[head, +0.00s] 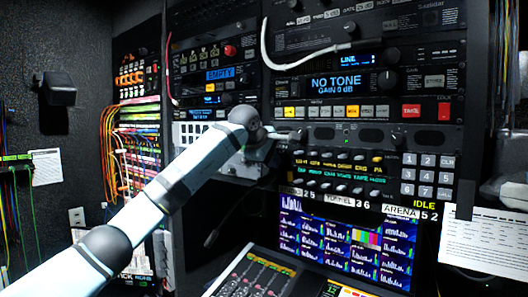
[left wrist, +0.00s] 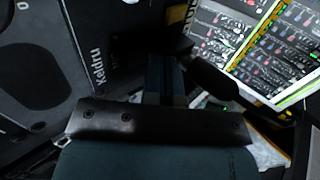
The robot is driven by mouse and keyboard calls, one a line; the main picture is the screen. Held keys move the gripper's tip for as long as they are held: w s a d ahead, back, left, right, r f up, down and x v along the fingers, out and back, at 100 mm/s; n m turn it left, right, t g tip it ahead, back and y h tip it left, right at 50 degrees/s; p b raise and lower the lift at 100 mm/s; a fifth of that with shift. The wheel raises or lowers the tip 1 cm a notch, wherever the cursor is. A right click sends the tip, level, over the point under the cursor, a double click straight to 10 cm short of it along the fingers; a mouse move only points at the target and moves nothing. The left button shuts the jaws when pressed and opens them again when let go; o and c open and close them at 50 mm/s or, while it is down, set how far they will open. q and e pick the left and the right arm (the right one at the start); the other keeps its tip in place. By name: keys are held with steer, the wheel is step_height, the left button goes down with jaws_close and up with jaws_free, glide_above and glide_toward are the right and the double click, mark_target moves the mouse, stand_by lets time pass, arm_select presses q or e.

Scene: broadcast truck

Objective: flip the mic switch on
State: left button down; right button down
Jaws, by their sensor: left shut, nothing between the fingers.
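My left arm reaches in from the left in the head view. Its gripper (head: 290,136) is shut and empty, with its tip at or very near the rack panel just below the "NO TONE" unit. The left wrist view shows the shut gripper (left wrist: 168,78) from behind, dark and poorly lit. A row of small toggle switches (head: 340,163) with lit labels sits just below and right of the gripper. I cannot tell which control is the mic switch; it may be hidden by the gripper. My right gripper is not in view.
The unit with the "NO TONE" display (head: 336,83) is above the gripper. A white cable (head: 300,57) loops across the rack. A keypad (head: 427,175) is at the right. Below are a meter screen (head: 345,240) and a sloped mixing console (head: 250,275).

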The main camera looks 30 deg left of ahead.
arm_select(q)
steer(key=shift+w+d, duration=0.1)
steer(key=shift+w, duration=0.3)
steer(key=shift+f, duration=0.15)
steer(key=shift+w+f+b, duration=0.15)
steer(key=shift+b, duration=0.35)
steer(key=shift+r, duration=0.25)
steer(key=shift+r+p, duration=0.1)
steer(key=shift+p, duration=0.25)
steer(key=shift+r+t+p, duration=0.3)
steer(key=shift+r+p, duration=0.35)
steer(key=shift+r, duration=0.2)
steer(key=shift+f, duration=0.1)
